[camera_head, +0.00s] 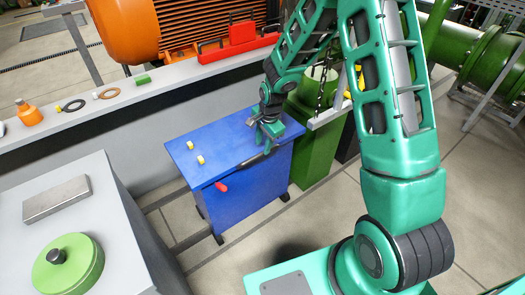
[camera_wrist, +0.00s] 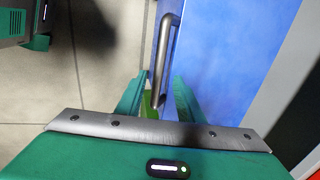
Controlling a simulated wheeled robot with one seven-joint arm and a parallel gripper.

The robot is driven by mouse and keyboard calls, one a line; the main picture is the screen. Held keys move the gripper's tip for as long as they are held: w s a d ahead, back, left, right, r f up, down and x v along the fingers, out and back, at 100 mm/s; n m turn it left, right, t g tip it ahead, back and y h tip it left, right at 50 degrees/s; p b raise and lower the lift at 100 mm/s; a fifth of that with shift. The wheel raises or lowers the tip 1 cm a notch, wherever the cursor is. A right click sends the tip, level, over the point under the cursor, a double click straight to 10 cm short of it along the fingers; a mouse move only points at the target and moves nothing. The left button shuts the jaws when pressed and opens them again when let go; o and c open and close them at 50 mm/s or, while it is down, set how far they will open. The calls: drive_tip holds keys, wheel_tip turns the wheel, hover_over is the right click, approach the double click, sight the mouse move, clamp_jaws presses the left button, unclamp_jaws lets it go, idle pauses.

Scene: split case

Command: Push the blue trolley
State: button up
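The blue trolley (camera_head: 238,200) stands on castors in the middle of the head view, with a flat blue top. My gripper (camera_head: 268,140) is at the far right part of its top edge, and the arm reaches down to it from the right. In the wrist view a dark grey bar handle (camera_wrist: 166,60) runs along the trolley's blue face (camera_wrist: 225,60). My gripper's two green fingers (camera_wrist: 158,98) are apart, with the near end of the handle appearing between them. Whether either finger touches the handle cannot be told.
A grey bench (camera_head: 110,215) stands front left, a long grey ledge (camera_head: 130,92) behind, and a green cabinet (camera_head: 318,150) close on the right. Tiled floor (camera_head: 320,215) is open in front.

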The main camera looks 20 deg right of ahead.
sight(262, 153)
drive_tip(key=shift+w+a+f, duration=0.1)
drive_tip(key=shift+w+f, duration=0.15)
drive_tip(key=shift+f, duration=0.95)
drive_tip(key=shift+w+a+f, duration=0.1)
drive_tip(key=shift+w+f, duration=0.1)
drive_tip(key=shift+f, duration=0.95)
drive_tip(key=shift+c, duration=0.7)
